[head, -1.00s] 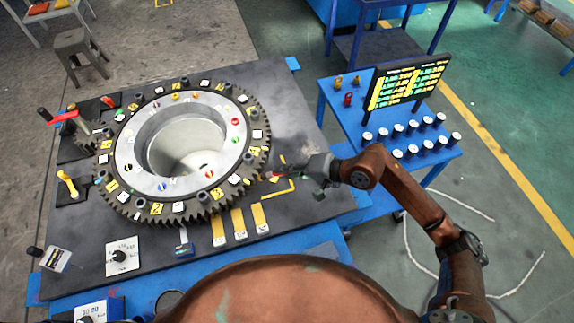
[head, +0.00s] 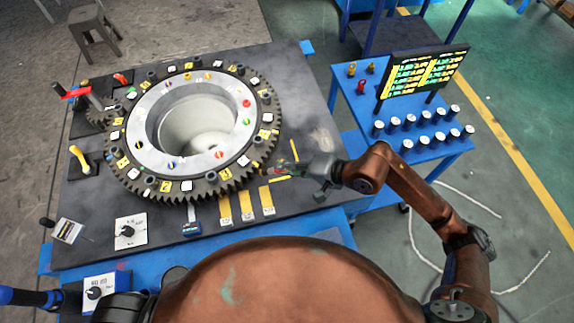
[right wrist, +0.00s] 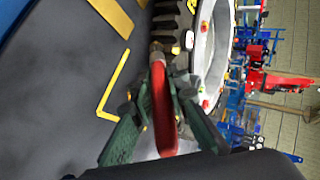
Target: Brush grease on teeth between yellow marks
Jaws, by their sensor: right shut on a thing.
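A large dark ring gear (head: 122,182) with a pale metal inner ring lies on the dark table. Yellow tags (head: 165,186) and white tags alternate around its top, and teeth run around its outer edge. My right gripper (head: 303,170) is beside the gear's lower right edge. In the right wrist view my right gripper (right wrist: 158,105) is shut on a red-handled brush (right wrist: 161,108). The brush's tip points at the gear teeth (right wrist: 165,22). I cannot tell whether it touches them. My left gripper is not in view.
A yellow corner line (right wrist: 112,98) is on the table beside the gripper. Yellow strips (head: 247,205) lie in front of the gear. A small pinion (head: 98,117) with a red-topped handle stands at left. A blue side table (head: 400,160) holds several white-topped cans and a display (head: 425,75).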

